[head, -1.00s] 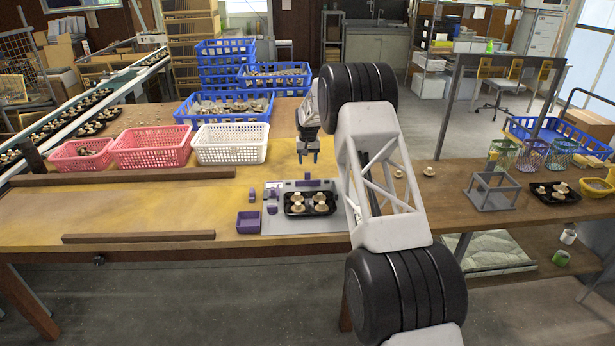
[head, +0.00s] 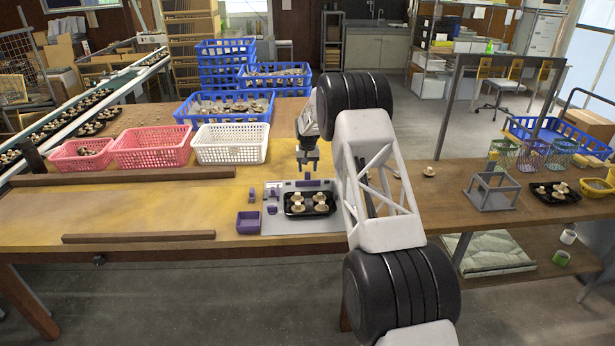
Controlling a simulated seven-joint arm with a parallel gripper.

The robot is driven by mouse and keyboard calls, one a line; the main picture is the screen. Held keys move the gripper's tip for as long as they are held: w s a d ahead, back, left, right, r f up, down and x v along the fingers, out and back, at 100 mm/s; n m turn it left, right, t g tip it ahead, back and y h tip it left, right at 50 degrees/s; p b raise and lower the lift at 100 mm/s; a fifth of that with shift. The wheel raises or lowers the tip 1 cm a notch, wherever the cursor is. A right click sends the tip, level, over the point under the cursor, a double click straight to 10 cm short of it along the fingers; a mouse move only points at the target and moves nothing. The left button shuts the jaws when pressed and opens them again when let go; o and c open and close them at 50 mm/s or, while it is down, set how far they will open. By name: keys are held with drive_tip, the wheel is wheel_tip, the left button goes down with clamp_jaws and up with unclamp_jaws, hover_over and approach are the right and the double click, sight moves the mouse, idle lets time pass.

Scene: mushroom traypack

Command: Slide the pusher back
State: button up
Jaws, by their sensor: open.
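A grey fixture plate (head: 330,226) lies on the wooden table and bears a black tray (head: 289,211) with several mushrooms. A purple block (head: 309,184), which looks like the pusher, sits on the plate just behind the tray. Small purple pieces (head: 273,193) stand left of the tray. My gripper (head: 308,174) points down just above and behind the purple block, its jaws open. Whether the fingertips touch the block, I cannot tell. My arm covers the right end of the plate.
A purple bin (head: 249,223) adjoins the plate's left side. A white basket (head: 230,144) and pink baskets (head: 152,147) stand behind to the left. Wooden rails (head: 138,236) lie on the left tabletop. A grey stand (head: 492,192) and another mushroom tray (head: 553,192) are at right.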

sight(307, 175)
drive_tip(key=shift+f, duration=2.2)
drive_tip(key=shift+w, duration=0.1)
clamp_jaws()
